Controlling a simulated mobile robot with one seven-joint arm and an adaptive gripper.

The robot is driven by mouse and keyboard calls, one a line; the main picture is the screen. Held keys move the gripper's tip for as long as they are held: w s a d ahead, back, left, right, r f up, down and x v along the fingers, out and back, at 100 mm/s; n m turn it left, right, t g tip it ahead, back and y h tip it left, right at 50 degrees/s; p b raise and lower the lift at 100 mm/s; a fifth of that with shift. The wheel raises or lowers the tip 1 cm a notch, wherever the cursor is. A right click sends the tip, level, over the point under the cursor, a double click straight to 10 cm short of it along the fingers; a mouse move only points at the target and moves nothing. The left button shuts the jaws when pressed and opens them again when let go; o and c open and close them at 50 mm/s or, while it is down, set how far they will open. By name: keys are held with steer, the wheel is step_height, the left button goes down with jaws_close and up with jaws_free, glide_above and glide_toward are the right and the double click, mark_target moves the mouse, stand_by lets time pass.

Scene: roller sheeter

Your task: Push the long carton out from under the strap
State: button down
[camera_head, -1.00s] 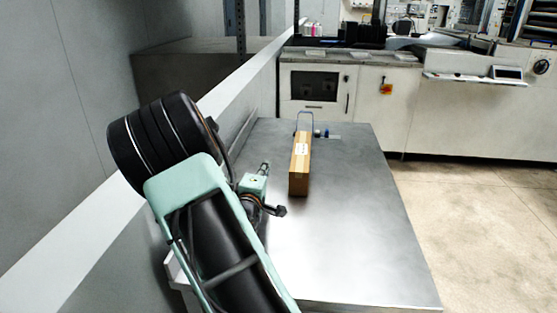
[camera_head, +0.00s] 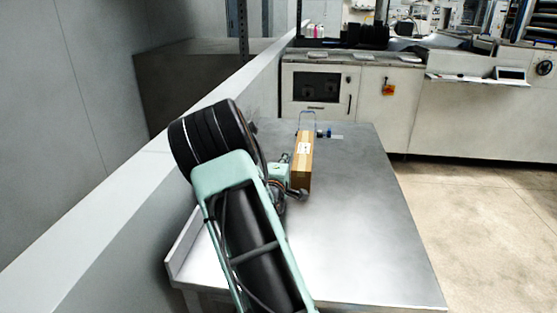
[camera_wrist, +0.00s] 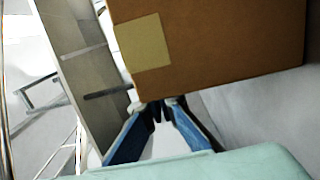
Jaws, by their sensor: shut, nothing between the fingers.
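The long brown carton (camera_head: 303,173) lies lengthwise on the metal table, with a white label on top. A thin pale hoop (camera_head: 307,113), which looks like the strap, stands at its far end; how far it reaches over the carton is unclear. My gripper (camera_head: 299,194) is low by the carton's near end. In the wrist view my gripper's fingers (camera_wrist: 157,108) are shut and empty, with tips at the lower edge of the carton's brown face (camera_wrist: 225,45). I cannot tell whether they touch it.
The metal table (camera_head: 365,230) is clear to the right of the carton. A low wall (camera_head: 110,220) runs along the left. Small blue items (camera_head: 328,133) lie beside the hoop. White machine cabinets (camera_head: 375,105) stand behind the table.

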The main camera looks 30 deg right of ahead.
steer(key=shift+s+d, duration=0.15)
steer(key=shift+s, duration=0.15)
steer(key=s+d, duration=0.1)
steer(key=s, duration=0.2)
steer(key=s+d+b, duration=0.1)
steer(key=s+d, duration=0.1)
steer(key=s, duration=0.1)
steer(key=s+d+b, duration=0.1)
steer(key=s+d, duration=0.1)
steer(key=s, duration=0.1)
steer(key=shift+s+d+f, duration=0.1)
steer(key=shift+s+f, duration=0.05)
steer(key=shift+f, duration=0.05)
steer(key=shift+s+r, duration=0.2)
steer(key=shift+w, duration=0.1)
stand_by(0.6)
